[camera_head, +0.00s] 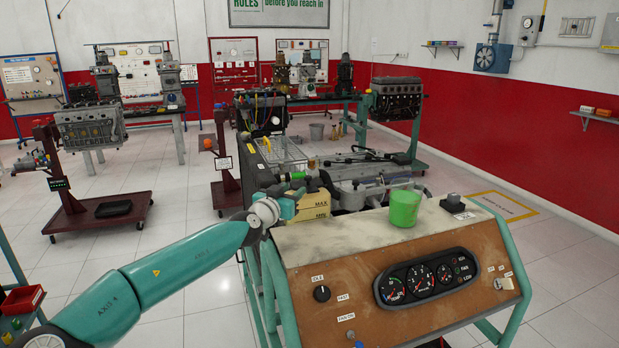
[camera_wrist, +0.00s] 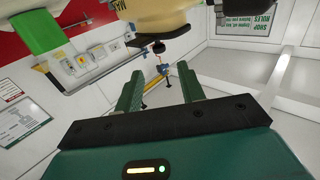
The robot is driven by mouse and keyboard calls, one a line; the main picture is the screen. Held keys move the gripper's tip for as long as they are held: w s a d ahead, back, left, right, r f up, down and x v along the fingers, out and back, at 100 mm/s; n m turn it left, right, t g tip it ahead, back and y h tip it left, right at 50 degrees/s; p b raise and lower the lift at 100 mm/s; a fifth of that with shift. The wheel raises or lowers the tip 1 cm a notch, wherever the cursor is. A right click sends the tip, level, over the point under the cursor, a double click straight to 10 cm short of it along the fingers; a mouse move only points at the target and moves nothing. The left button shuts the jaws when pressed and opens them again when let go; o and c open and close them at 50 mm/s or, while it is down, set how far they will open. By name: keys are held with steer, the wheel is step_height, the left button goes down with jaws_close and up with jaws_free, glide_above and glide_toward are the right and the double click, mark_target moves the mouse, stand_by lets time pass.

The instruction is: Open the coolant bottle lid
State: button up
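The coolant bottle (camera_head: 314,203) is cream-yellow with MAX and MIN marks. It stands at the back left of the engine trainer's panel. In the wrist view, the bottle (camera_wrist: 172,17) shows at the top edge, partly cut off, with a dark part beneath it; I cannot make out the lid clearly. My gripper (camera_head: 291,197) is beside the bottle's left side in the head view. In the wrist view, my gripper (camera_wrist: 160,87) has its two green fingers wide apart, with nothing between them. The bottle lies past the fingertips.
A green cup (camera_head: 404,208) stands on the panel's top, right of the bottle; it also shows in the wrist view (camera_wrist: 40,32). A black knob block (camera_head: 453,203) is farther right.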

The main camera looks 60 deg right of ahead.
mark_target(306, 179)
steer(key=d, duration=1)
steer(key=shift+d, duration=0.35)
steer(key=shift+s, duration=0.1)
jaws_close()
